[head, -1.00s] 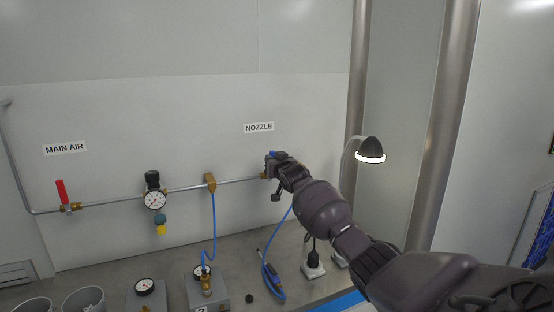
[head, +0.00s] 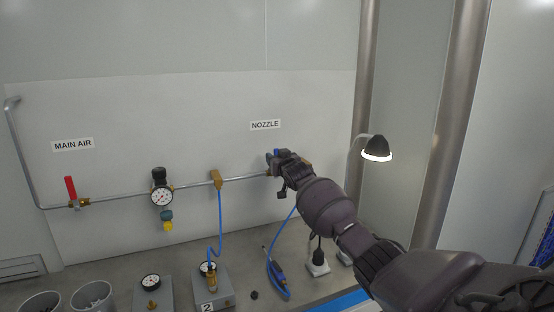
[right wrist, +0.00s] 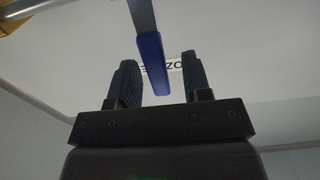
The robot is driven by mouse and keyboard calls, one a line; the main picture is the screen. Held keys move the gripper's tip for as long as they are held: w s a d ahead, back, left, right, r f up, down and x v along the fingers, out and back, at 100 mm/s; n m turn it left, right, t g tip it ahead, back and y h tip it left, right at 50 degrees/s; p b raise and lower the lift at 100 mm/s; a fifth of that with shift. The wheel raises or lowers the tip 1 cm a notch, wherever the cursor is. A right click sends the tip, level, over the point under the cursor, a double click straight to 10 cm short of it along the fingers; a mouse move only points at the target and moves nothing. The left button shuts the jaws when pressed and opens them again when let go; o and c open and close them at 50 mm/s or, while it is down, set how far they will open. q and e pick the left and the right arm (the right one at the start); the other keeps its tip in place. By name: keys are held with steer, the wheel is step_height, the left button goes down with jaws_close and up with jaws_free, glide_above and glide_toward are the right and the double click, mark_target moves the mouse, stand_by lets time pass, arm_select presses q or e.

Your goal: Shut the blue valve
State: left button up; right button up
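The blue valve handle (right wrist: 152,62) hangs as a flat lever between the two fingers of my right gripper (right wrist: 160,80) in the right wrist view. The gripper is open, with a gap on each side of the lever. In the head view my right gripper (head: 281,160) is at the pipe below the NOZZLE label (head: 265,125). A small bit of the blue handle (head: 276,152) shows there; my gripper hides most of the valve. My left gripper is not in view.
A red-handled valve (head: 71,189) under the MAIN AIR label, a gauge (head: 162,196) and a brass tee (head: 217,180) sit along the wall pipe. A lamp (head: 376,147) stands right of my gripper. Bins, gauge boxes and a blue hose are on the bench below.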

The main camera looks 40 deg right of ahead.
steer(key=shift+s+f, duration=0.1)
steer(key=v, duration=1)
steer(key=shift+s, duration=0.35)
stand_by(0.4)
